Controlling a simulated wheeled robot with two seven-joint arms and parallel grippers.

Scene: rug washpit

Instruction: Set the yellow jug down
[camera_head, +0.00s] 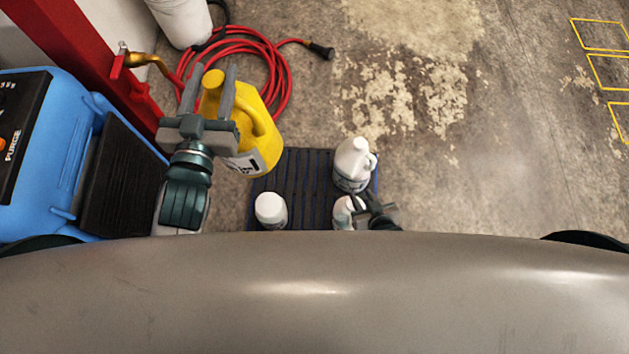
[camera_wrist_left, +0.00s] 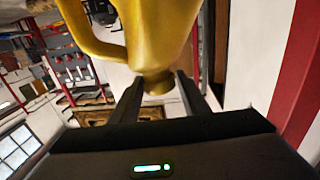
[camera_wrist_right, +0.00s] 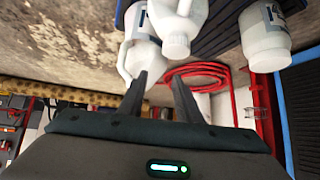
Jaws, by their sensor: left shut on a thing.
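The yellow jug (camera_head: 262,143) has a side handle and a white label. My left gripper (camera_head: 209,88) is shut on its neck, just below the cap. In the left wrist view the jug (camera_wrist_left: 158,30) fills the top centre, its neck between the fingers. My right gripper (camera_head: 368,207) is over the mat's near right corner, by a white jug (camera_head: 343,212). In the right wrist view its fingers (camera_wrist_right: 161,90) are apart with nothing held.
Another white jug (camera_head: 351,160) and a white-lidded container (camera_head: 270,208) stand on the mat. A coiled red hose (camera_head: 280,85) lies behind the yellow jug. A blue machine (camera_head: 50,165) and red post (camera_head: 75,40) are at left. Floor at right is clear.

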